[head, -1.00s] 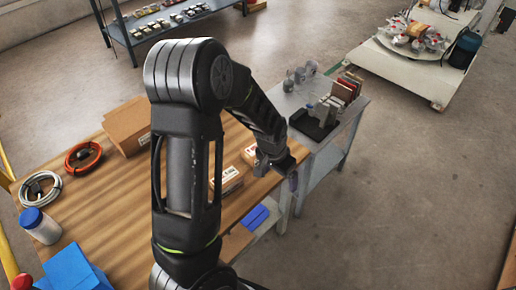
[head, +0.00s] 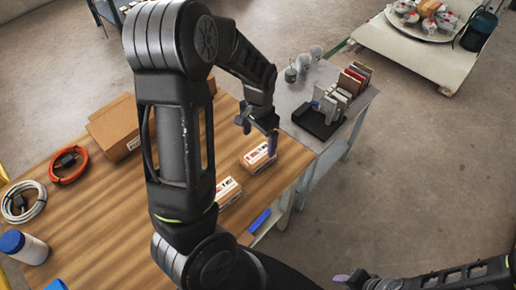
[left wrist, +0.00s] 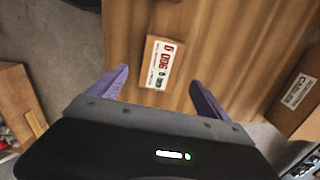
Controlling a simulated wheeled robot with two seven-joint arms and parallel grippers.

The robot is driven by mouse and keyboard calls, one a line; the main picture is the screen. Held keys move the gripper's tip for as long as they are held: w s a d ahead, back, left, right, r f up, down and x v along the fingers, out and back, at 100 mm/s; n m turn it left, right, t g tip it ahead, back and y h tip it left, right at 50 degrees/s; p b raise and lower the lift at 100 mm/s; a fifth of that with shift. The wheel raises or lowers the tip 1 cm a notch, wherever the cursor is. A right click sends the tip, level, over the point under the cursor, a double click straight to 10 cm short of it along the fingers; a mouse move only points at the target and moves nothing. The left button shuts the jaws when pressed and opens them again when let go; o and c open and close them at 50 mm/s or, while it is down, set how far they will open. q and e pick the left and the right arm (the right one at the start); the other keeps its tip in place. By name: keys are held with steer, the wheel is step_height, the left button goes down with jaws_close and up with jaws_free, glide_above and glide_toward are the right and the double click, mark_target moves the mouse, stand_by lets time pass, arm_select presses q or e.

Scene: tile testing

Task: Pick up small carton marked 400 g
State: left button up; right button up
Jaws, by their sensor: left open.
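Two small brown cartons with white labels and red print lie on the wooden table in the head view. The farther carton (head: 257,155) is just below my left gripper (head: 258,133). The nearer carton (head: 228,191) is partly hidden behind my left arm. The left wrist view shows one small carton (left wrist: 161,63) ahead of and between the spread fingers of my left gripper (left wrist: 158,79), which is open and empty. Its label is turned, and I cannot read the weight for sure. My right gripper (head: 353,280) shows at the bottom right; its jaws are unclear.
A larger brown carton (head: 118,128), an orange cable coil (head: 69,164), a white cable coil (head: 24,202) and a blue-lidded jar (head: 24,247) stand on the left of the table (head: 110,215). A grey side table (head: 310,82) with a black rack (head: 318,122) adjoins at right.

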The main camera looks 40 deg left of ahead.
mark_target(259, 153)
arm_select(q)
steer(key=shift+s+d+r, duration=0.1)
steer(key=shift+s+d, duration=0.05)
steer(key=shift+f, duration=1.4)
step_height(259, 153, down, 5)
steer(key=shift+f+p, duration=0.1)
steer(key=shift+p, duration=0.5)
steer(key=shift+c, duration=0.3)
jaws_close()
steer(key=shift+r, duration=0.2)
step_height(259, 153, up, 10)
steer(key=shift+f+b, duration=0.1)
steer(key=shift+b, duration=0.3)
